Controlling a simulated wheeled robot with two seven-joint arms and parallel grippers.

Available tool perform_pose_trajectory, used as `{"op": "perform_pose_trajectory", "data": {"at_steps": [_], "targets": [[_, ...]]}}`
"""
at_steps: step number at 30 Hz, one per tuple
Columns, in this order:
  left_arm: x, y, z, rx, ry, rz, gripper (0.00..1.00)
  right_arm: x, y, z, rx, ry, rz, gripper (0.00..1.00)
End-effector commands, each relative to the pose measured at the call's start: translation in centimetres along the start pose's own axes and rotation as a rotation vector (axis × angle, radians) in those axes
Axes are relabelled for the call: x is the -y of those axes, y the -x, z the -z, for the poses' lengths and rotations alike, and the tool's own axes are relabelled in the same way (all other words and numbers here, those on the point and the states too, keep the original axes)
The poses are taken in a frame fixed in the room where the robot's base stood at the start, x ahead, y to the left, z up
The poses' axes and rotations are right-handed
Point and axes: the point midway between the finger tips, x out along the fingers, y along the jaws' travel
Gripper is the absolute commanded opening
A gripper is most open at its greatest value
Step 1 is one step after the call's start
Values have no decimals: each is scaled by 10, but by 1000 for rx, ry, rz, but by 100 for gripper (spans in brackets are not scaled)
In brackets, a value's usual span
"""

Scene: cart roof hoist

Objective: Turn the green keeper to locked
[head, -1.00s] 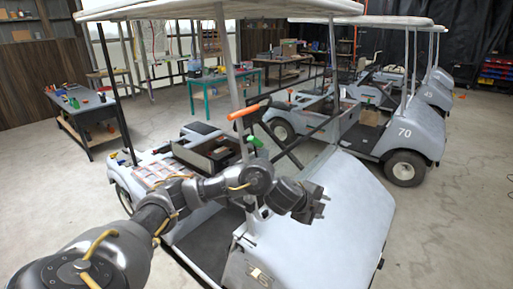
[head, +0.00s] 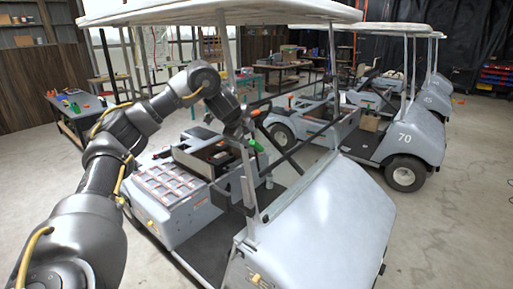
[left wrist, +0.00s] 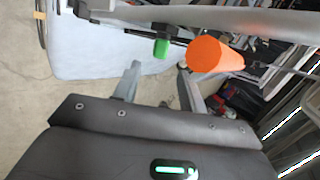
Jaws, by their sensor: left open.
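The green keeper (head: 256,145) is a small green piece on the grey roof post of the nearest cart; in the left wrist view the keeper (left wrist: 161,48) sits on a dark stub below a grey bar. An orange handle (left wrist: 213,56) is just right of it there, large and close to the camera. My left gripper (head: 242,130) is beside the post at about the keeper's height. In the left wrist view its fingers (left wrist: 158,70) are apart with nothing between them, and the keeper shows just beyond the tips. Contact cannot be seen. My right gripper is not in view.
The white cart roof (head: 220,14) is above my arm, and the cart's pale front body (head: 320,220) is below right. A dark open box (head: 205,150) stands on the cart bed. Other carts are behind at right. Open concrete floor lies at right.

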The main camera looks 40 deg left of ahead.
Motion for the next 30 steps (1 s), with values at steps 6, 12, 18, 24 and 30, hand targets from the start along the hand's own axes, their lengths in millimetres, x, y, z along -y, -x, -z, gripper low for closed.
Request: {"op": "perform_pose_trajectory", "data": {"at_steps": [6, 12, 18, 24, 30], "targets": [[-4, -40, 2, -3, 2, -5, 42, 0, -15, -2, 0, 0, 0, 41], [0, -69, 0, 1, 0, -6, 42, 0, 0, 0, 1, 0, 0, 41], [0, -90, 0, 0, 1, -3, 42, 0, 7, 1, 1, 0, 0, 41], [-1, -95, 0, 0, -1, -1, 42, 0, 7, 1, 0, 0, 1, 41], [-1, -95, 0, 0, -1, -1, 37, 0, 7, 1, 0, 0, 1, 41]]}}
